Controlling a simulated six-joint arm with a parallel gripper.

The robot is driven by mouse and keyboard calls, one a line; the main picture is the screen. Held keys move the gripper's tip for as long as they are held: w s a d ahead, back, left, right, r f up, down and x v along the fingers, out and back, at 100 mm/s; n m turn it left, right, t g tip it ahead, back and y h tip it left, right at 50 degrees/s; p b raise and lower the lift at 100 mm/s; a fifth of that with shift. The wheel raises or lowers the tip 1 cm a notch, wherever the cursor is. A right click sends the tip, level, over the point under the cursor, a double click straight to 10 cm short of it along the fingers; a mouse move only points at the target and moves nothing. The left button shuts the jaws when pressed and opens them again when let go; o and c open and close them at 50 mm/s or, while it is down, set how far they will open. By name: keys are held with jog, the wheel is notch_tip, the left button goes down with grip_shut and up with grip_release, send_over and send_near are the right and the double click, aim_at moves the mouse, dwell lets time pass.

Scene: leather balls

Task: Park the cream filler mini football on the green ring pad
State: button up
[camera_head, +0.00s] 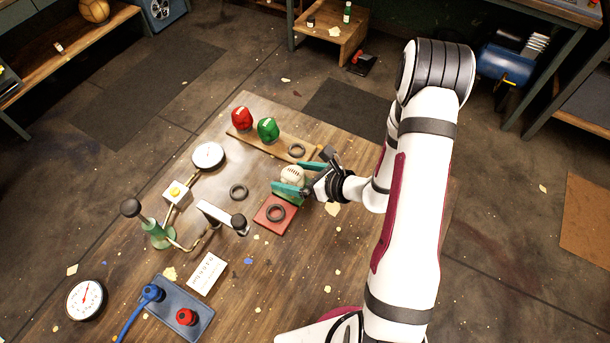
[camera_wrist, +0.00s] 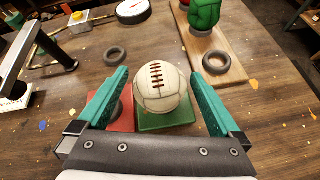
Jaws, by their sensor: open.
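The cream mini football (camera_wrist: 160,88) with brown lacing sits over the green pad (camera_wrist: 168,124) in the wrist view and appears to rest on it. Its ring is hidden under the ball. The cream ball also shows in the head view (camera_head: 292,173), partly covered by my fingers. My gripper (camera_wrist: 160,72) is open, with one teal finger on each side of the ball. Gaps show between the ball and both fingers in the wrist view. In the head view, my gripper (camera_head: 293,180) is low over the table at the ball.
A red pad (camera_head: 262,223) with a dark ring adjoins on the left. A loose ring (camera_head: 239,191) lies farther left. Behind, a wooden board (camera_head: 278,143) holds a red ball (camera_head: 242,118), a green ball (camera_head: 268,130) and an empty ring. A pump (camera_head: 158,230) and gauge (camera_head: 208,156) stand left.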

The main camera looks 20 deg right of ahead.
jog(key=v, duration=1.1)
jog(key=s+a+r+n+g+y, duration=0.2)
jog(key=s+a+r+n+g, duration=0.7)
jog(key=a+n, duration=0.45)
jog(key=s+d+r+n+h, duration=0.4)
jog(key=s+n+h, duration=0.3)
jog(key=s+n, duration=0.2)
jog(key=shift+s+d+r+n+h, duration=0.15)
jog(key=shift+s+d+n+h, duration=0.2)
jog(key=shift+n, duration=0.8)
jog(key=shift+w+a, duration=0.1)
